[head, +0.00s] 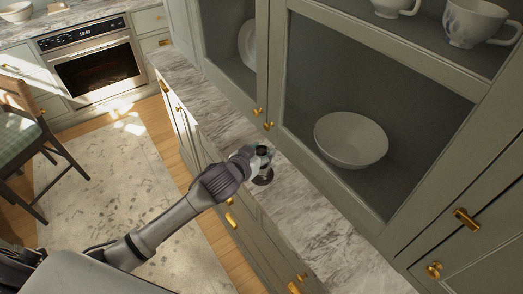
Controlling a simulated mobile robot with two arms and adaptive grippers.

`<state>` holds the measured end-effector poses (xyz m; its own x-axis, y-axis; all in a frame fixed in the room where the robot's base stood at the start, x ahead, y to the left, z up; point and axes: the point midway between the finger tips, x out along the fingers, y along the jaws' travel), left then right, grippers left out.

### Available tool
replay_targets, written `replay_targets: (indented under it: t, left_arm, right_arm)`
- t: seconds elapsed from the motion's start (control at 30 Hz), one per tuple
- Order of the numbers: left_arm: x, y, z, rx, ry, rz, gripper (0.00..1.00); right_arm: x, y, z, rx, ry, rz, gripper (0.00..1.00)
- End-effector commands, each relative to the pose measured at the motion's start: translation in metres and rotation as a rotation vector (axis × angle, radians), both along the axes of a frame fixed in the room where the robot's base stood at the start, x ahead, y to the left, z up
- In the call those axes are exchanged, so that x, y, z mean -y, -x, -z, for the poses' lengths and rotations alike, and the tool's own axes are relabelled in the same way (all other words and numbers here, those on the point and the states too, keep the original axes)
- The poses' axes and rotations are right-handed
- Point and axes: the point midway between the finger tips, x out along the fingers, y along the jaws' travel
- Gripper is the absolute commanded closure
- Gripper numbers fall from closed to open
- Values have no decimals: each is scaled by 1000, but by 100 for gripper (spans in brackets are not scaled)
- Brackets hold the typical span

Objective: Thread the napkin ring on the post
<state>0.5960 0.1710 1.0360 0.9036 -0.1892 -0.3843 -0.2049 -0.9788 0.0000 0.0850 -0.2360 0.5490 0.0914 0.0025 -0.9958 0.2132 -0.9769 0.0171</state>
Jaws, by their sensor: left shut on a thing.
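My left gripper (262,158) reaches over the narrow marble counter from the left. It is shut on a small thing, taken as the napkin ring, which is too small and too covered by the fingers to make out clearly. Directly below the fingertips, a dark round base (263,179) stands on the counter, apparently that of the post. The post's shaft is mostly hidden by the gripper. I cannot tell whether the ring is around the post or above it. My right gripper is not in view.
The marble counter (320,222) is clear in front of and behind the post. Glass-fronted cabinets with a white bowl (351,140) and cups (474,22) rise close on the right. Drawers with brass handles (231,220) lie below. A chair (28,125) stands at left.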

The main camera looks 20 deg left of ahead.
Motion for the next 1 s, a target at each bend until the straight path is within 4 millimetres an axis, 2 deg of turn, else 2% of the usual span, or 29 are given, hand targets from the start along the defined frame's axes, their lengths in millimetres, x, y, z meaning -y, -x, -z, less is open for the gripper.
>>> replay_targets:
  t: [0.1, 0.13, 0.3, 1.0]
  left_arm:
    - [0, 0, 0, 0, 0, 0, 80]
    - [0, 0, 0, 0, 0, 0, 52]
    - [0, 0, 0, 0, 0, 0, 24]
    - [0, 0, 0, 0, 0, 0, 24]
  right_arm:
    - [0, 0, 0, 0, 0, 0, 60]
    - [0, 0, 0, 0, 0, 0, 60]
    - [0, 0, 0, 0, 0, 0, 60]
    - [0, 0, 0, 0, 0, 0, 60]
